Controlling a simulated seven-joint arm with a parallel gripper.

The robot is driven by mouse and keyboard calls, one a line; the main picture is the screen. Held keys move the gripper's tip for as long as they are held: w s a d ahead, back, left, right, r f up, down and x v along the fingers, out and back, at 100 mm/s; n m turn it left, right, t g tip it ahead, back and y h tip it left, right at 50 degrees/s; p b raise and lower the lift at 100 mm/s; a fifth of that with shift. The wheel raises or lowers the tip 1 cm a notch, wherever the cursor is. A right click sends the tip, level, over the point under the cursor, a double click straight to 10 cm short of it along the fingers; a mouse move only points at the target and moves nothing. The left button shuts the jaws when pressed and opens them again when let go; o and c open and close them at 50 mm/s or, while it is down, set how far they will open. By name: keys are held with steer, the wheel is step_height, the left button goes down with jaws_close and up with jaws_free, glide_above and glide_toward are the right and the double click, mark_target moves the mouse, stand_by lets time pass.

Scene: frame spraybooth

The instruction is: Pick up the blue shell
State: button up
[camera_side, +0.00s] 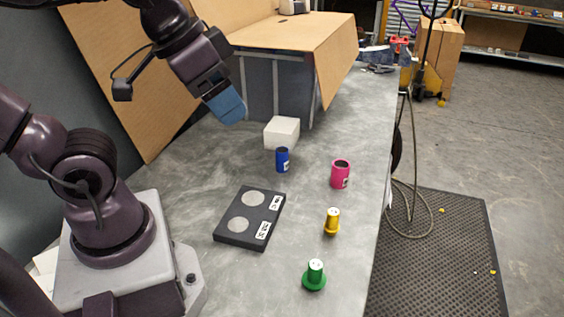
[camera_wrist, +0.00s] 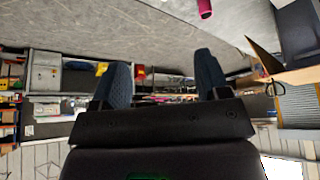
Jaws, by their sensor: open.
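The blue shell (camera_side: 282,160) is a small upright blue cylinder with a white label, standing on the grey bench in front of a white block. It does not show in the wrist view. My gripper (camera_side: 228,109) is up in the air to the left of the blue shell and above it, well apart from it. In the wrist view my gripper (camera_wrist: 162,78) has its two dark blue fingers wide apart with nothing between them. A pink shell (camera_side: 340,174) stands to the right of the blue one; a pink piece (camera_wrist: 204,8) shows at the top of the wrist view.
The white block (camera_side: 281,133) is close behind the blue shell. A black plate (camera_side: 238,230) with two grey discs and labels lies nearer. A yellow piece (camera_side: 332,221) and a green piece (camera_side: 315,275) stand on the right. A cardboard-topped booth (camera_side: 290,32) stands behind.

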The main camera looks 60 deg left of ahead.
step_height(320, 180, down, 5)
steer(key=w+g, duration=0.2)
steer(key=g, duration=0.1)
steer(key=m+t+y, duration=0.3)
steer(key=m+y, duration=1.4)
steer(key=m, duration=0.4)
glide_above(283, 157)
step_height(283, 157, down, 20)
steer(key=shift+f, duration=0.1)
steer(key=shift+m, duration=0.3)
step_height(283, 157, down, 6)
steer(key=shift+f, duration=0.25)
steer(key=shift+x, duration=1.1)
steer(key=shift+w+a+f, duration=0.1)
steer(key=shift+a, duration=0.25)
steer(key=c, duration=1.1)
